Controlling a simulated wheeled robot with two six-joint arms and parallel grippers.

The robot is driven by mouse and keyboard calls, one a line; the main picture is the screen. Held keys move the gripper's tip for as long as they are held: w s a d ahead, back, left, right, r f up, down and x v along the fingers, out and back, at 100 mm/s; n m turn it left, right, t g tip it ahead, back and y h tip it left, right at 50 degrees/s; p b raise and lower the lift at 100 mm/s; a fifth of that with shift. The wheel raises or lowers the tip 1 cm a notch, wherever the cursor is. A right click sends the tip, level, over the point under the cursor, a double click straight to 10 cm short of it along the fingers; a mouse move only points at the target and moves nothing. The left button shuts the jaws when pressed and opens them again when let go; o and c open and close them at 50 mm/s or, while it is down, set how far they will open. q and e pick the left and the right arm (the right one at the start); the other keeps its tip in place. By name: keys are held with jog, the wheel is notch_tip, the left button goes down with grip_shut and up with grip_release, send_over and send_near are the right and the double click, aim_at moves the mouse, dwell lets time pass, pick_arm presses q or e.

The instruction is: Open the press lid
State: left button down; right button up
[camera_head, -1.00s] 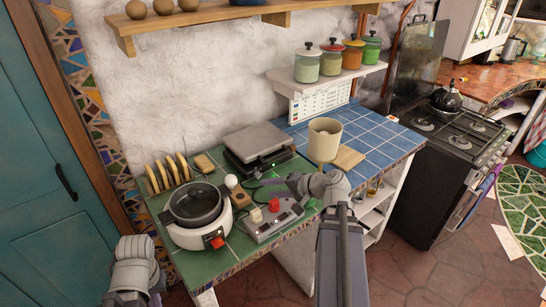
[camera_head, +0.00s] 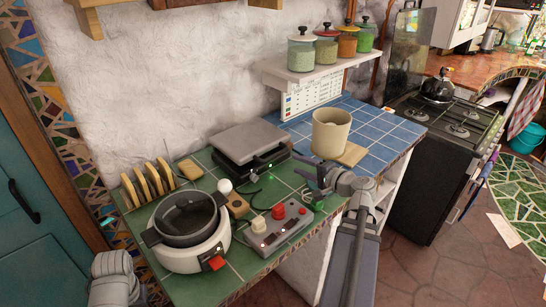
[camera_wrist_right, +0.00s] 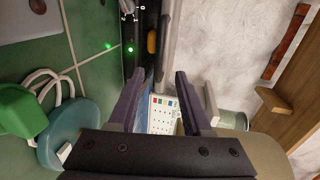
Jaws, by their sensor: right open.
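The press (camera_head: 250,158) stands at the back of the green tiled counter. Its flat grey lid (camera_head: 247,140) is down on the dark base, and a small green light shows at its front. My right gripper (camera_head: 308,178) is open and empty, in front and to the right of the press, apart from it. In the right wrist view the two dark fingers (camera_wrist_right: 159,78) are spread, with the press's dark front edge (camera_wrist_right: 130,30) and its green light beyond them, toward the left. Only part of my left arm shows at the lower left; its gripper is out of sight.
A grey control box (camera_head: 282,228) with a red button lies in front of the press. A white cooker (camera_head: 190,235) and a rack of bread slices (camera_head: 148,185) stand to the left. A beige pot (camera_head: 330,132) stands to the right. A jar shelf (camera_head: 325,70) hangs above.

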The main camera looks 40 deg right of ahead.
aim_at(277, 156)
jog(key=b+x, duration=0.2)
jog(key=x, duration=1)
jog(key=shift+s, duration=0.1)
jog(key=shift+c, duration=0.2)
grip_shut()
dwell(0.9)
